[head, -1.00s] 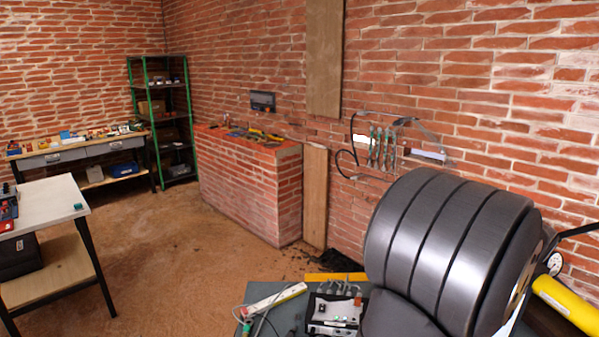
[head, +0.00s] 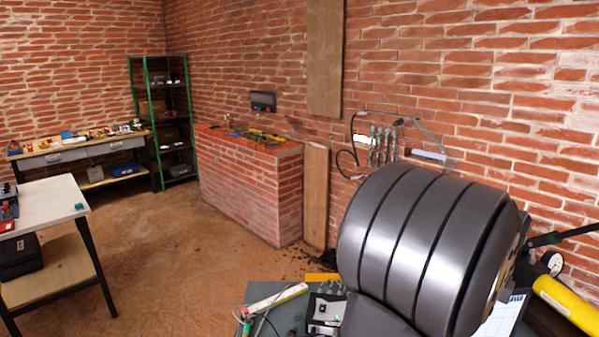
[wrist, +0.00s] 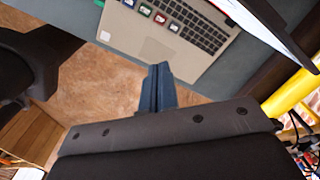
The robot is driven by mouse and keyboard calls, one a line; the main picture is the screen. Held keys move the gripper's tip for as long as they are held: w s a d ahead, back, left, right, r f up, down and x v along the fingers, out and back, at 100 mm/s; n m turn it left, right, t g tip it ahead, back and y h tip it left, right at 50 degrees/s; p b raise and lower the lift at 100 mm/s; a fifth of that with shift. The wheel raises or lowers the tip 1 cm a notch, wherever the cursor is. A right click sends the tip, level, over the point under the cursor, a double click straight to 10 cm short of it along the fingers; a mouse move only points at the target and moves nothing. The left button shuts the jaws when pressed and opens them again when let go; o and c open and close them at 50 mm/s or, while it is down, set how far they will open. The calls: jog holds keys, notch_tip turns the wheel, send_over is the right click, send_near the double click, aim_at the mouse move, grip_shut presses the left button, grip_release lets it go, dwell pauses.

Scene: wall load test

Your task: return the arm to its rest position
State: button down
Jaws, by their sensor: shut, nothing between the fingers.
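My gripper (wrist: 158,84) shows in the wrist view as two blue-grey fingers pressed together, with nothing between them. It is over the near edge of an open laptop (wrist: 205,62), and I cannot tell whether it is above it or touching. In the head view my gripper is not visible. A large dark grey ribbed cylinder, which appears to be part of my arm, fills the lower right and hides much of the bench behind it.
The bench (head: 285,318) holds a white power strip (head: 277,301) and a small device box (head: 325,313). A yellow cylinder (head: 568,302) and a gauge (head: 552,262) stand at right. The low brick wall (head: 250,185) is behind; the floor (head: 170,260) at left is open.

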jog(key=shift+w+a+r+m+t+y, duration=0.15)
jog(key=shift+a+r+m+t+y, duration=0.1)
jog(key=shift+r+m+t+y, duration=0.45)
jog(key=shift+r, duration=0.1)
